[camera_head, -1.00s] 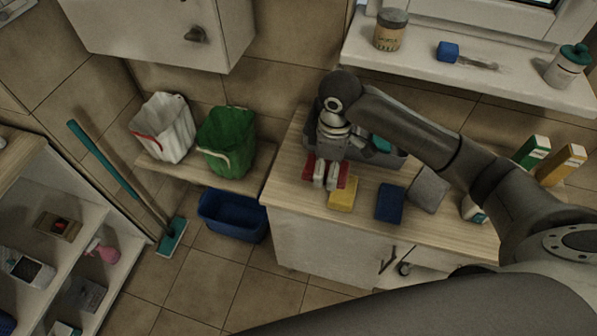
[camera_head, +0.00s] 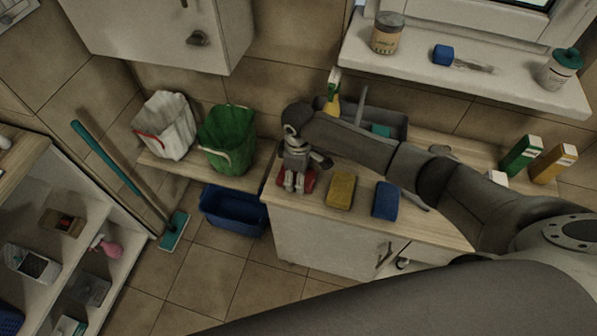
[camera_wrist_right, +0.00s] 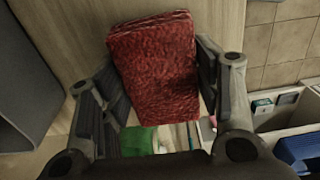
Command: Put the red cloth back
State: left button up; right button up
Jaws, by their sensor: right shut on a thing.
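The red cloth (camera_head: 309,181) is at the left end of the counter, left of the yellow cloth (camera_head: 341,188) and the blue cloth (camera_head: 385,200). My right gripper (camera_head: 291,188) is over it and hides part of it. In the right wrist view the red cloth (camera_wrist_right: 155,65) is a thick, rough block, slightly tilted, between the two fingers (camera_wrist_right: 160,95), which are shut on it. Whether its underside touches the counter (camera_wrist_right: 75,30) is hard to tell. My left gripper is out of view.
A basin (camera_head: 392,122) with a spray bottle (camera_head: 332,92) is behind my right arm. Green and orange cartons (camera_head: 521,156) stand at the right.

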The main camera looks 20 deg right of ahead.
jog(key=shift+f, duration=0.2)
jog(key=o, duration=1)
notch_tip(320, 180, up, 12)
jog(key=b, duration=0.2)
jog(key=shift+r+b, duration=0.15)
jog(key=shift+b, duration=0.25)
